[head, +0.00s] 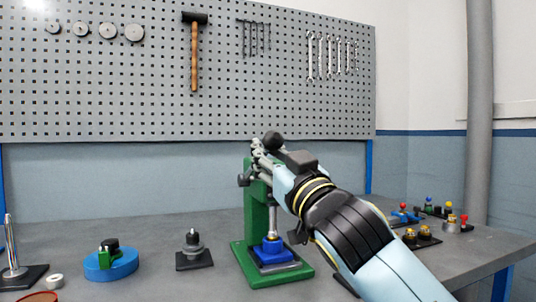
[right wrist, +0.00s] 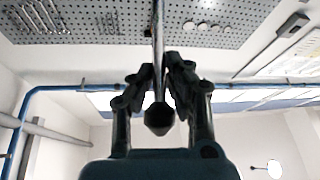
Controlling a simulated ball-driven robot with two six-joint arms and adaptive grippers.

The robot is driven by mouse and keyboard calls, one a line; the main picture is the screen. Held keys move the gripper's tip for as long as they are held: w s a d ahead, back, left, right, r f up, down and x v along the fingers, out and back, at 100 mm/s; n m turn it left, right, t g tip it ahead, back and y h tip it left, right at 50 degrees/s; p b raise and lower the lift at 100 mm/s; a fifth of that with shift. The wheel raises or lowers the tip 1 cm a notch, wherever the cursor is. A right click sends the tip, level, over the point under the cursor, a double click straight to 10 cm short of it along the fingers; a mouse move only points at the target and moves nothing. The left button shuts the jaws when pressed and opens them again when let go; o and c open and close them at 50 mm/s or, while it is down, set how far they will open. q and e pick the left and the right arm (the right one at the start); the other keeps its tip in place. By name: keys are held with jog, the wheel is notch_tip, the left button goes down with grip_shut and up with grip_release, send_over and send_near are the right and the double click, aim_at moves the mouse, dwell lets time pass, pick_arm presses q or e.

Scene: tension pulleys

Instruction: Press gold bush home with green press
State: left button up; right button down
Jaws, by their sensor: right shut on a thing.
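The green press (head: 256,205) stands on the bench in the middle of the head view. Its grey ram (head: 272,217) points down over a blue part (head: 273,252) on the press base. A small gold spot, perhaps the gold bush (head: 271,238), shows under the ram; how deep it sits cannot be told. My right gripper (head: 264,165) is at the top of the press, shut on the lever. In the right wrist view the lever rod (right wrist: 158,50) runs between the fingers, with its black knob (right wrist: 159,118) on the palm side. My left gripper is out of view.
A blue round stand with a green part (head: 108,262) and a black base with a grey pulley-like part (head: 193,250) are on the left. Several small coloured parts and a dark tray with gold pieces (head: 418,236) are on the right. A tool pegboard (head: 150,75) hangs behind.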

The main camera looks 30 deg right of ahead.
jog(key=shift+w+d+f, duration=0.1)
jog(key=shift+f, duration=0.55)
jog(key=c, duration=1.5)
grip_release()
jog(key=shift+r, duration=0.1)
jog(key=shift+o, duration=0.8)
jog(key=shift+r, duration=0.2)
jog(key=v, duration=1.2)
jog(key=shift+r, duration=0.1)
